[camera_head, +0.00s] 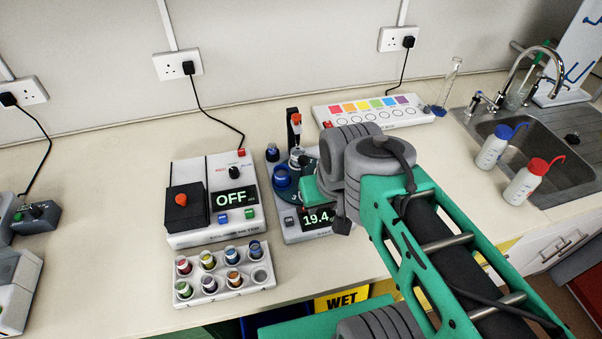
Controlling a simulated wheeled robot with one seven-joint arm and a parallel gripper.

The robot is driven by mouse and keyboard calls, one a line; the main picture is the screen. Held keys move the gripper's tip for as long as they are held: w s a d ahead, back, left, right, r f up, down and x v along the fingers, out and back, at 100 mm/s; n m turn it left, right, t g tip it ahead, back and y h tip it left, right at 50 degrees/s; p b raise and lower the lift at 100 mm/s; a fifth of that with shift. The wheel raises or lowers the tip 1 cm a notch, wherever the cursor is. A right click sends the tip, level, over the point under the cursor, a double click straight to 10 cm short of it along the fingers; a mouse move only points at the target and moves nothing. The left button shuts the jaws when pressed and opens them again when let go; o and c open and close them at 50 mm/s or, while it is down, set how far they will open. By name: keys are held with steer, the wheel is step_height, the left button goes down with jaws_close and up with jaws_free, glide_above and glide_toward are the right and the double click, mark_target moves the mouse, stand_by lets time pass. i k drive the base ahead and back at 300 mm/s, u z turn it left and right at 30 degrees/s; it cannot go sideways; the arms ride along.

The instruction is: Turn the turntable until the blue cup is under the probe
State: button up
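The turntable instrument (300,234) stands at the middle of the bench, with a display reading about 19.4. A blue cup (282,178) shows on its left side, in front and to the left of the probe stand. The upright probe stand (294,126) is dark with an orange-red part, at the back of the instrument. A pale round part shows below it; I cannot tell whether it is a cup. My green and grey arm covers the right side of the turntable. My gripper is hidden behind the arm, so its fingers do not show.
An instrument reading OFF (213,197) stands to the left. In front of it is a white rack (224,288) of several coloured-cap vials. A colour strip (373,112) lies behind. Blue-cap (493,150) and red-cap (526,183) bottles stand by the sink (560,160).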

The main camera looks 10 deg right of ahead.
mark_target(291, 193)
steer(key=z, duration=0.25)
steer(key=k, duration=1.05)
steer(key=u, duration=0.7)
steer(key=i, duration=0.95)
steer(key=u, duration=0.05)
